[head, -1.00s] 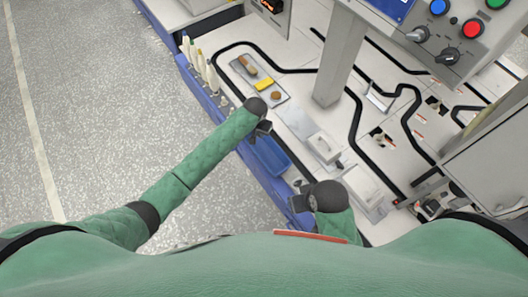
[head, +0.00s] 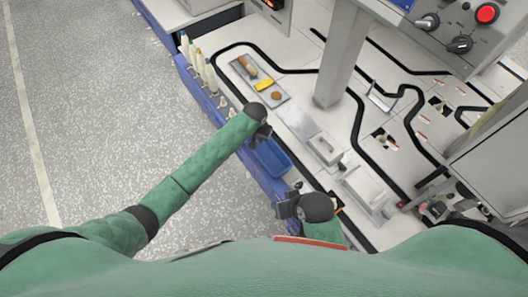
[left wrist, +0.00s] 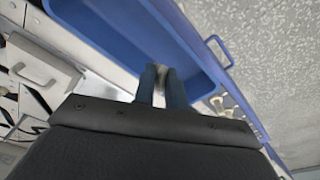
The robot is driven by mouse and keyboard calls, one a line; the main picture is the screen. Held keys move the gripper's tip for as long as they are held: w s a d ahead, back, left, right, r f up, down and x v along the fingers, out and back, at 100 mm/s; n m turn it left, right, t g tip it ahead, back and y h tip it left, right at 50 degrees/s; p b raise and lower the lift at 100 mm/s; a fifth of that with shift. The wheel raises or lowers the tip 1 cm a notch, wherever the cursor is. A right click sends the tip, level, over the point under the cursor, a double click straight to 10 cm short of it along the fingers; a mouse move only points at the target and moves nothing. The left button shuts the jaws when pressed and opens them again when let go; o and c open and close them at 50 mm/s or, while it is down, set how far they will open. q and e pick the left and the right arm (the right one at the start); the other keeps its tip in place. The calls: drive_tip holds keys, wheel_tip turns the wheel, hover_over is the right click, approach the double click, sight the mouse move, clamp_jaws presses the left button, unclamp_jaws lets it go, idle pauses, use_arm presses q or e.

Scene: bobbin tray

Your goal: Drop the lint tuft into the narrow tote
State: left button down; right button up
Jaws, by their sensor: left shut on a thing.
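My left gripper (head: 263,134) is at the upper end of a narrow blue tote (head: 281,150). The tuft cannot be made out in the head view. In the left wrist view the tips overlap the tote's near side (left wrist: 110,40); their height above it is hard to tell. The visible part of the tote's inside looks empty. My right gripper (head: 286,207) is below the tote in the head view, its jaws unclear.
A grey tray (head: 241,70) holds a brown bobbin-like piece, a yellow piece (head: 264,85) and a brown disc. Several pale bottles (head: 199,65) stand along the blue edge. A grey post (head: 342,60) rises from the worktop. A lidded box (head: 325,149) sits right of the tote.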

use_arm(q)
drive_tip(key=c, duration=1.4)
unclamp_jaws()
drive_tip(key=shift+o, duration=0.2)
drive_tip(key=shift+s+a+r, duration=0.1)
drive_tip(key=shift+s+r, duration=0.1)
drive_tip(key=shift+r, duration=1.75)
drive_tip(key=shift+s+a+r, duration=0.1)
drive_tip(key=shift+s+r, duration=0.1)
drive_tip(key=shift+r, duration=1.7)
use_arm(e)
drive_tip(key=shift+f, duration=0.3)
drive_tip(key=shift+w, duration=0.1)
